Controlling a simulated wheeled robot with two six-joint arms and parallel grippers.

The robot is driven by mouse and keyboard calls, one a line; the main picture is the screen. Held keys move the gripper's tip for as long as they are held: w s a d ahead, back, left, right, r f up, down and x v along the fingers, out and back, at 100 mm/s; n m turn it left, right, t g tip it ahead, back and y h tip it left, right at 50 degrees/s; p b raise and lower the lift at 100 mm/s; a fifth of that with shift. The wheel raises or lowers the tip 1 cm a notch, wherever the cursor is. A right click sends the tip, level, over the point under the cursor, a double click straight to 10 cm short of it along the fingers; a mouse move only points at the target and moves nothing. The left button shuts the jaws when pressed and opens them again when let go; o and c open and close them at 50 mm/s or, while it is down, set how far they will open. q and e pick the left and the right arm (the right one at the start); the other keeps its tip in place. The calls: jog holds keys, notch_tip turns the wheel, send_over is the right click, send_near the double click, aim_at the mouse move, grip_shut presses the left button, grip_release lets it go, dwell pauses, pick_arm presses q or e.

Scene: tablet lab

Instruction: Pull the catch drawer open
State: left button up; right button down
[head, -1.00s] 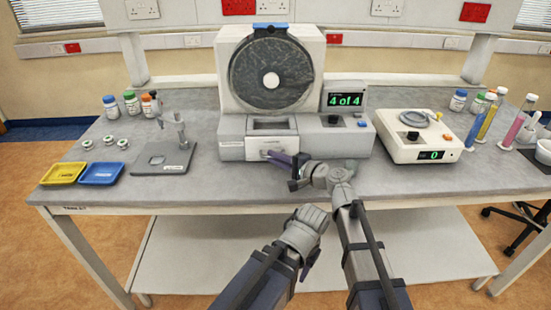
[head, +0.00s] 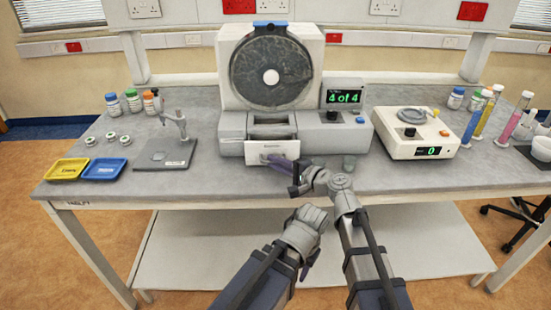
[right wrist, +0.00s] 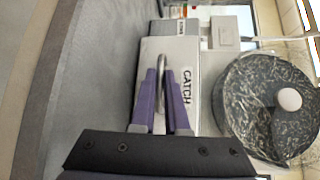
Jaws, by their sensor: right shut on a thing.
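The catch drawer (head: 279,148) is a white-fronted drawer low in the grey base of the machine with the round dark disc. It stands partly out, with a dark gap behind its front. My right gripper (head: 269,160) is at the drawer front. In the right wrist view, its purple fingers (right wrist: 162,102) are shut on the metal handle (right wrist: 161,75), beside the "CATCH" label (right wrist: 187,88). My left gripper (head: 307,266) hangs low in front of the bench, mostly hidden by its own arm, clear of the drawer.
The machine's display (head: 343,97) reads "4 of 4". A white balance (head: 416,133) stands to the right, a grey stand (head: 170,155) and yellow (head: 66,169) and blue (head: 103,168) trays to the left. The bench front edge is close.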

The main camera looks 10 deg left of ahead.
jog(key=s, duration=0.1)
jog(key=s+d, duration=0.1)
jog(key=s, duration=0.1)
jog(key=shift+s, duration=0.25)
jog(key=shift+w, duration=0.1)
jog(key=c, duration=0.9)
grip_release()
jog(key=shift+r, duration=0.1)
